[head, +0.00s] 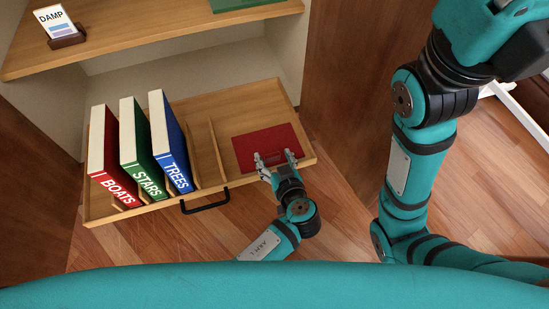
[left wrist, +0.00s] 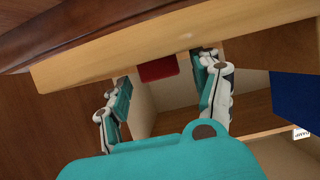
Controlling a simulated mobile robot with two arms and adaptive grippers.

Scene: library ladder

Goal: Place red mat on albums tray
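The red mat (head: 268,146) lies flat in the right part of the pulled-out wooden albums tray (head: 236,97). My left gripper (head: 276,157) is at the mat's front edge, near the tray's front rim. Its two fingers are spread apart, and in the head view they overlap the front of the mat. The left wrist view shows the fingers apart, with a red piece of the mat (left wrist: 157,69) between them beside the tray's board (left wrist: 120,52). I cannot tell whether a finger touches the mat. My right arm is on the right; its gripper is out of view.
The albums BOATS (head: 107,160), STARS (head: 138,145) and TREES (head: 168,140) stand in the tray's left part, beside thin wooden dividers (head: 208,155). A black handle (head: 205,203) sticks out in front. A shelf (head: 150,30) above bears a DAMP card (head: 53,18).

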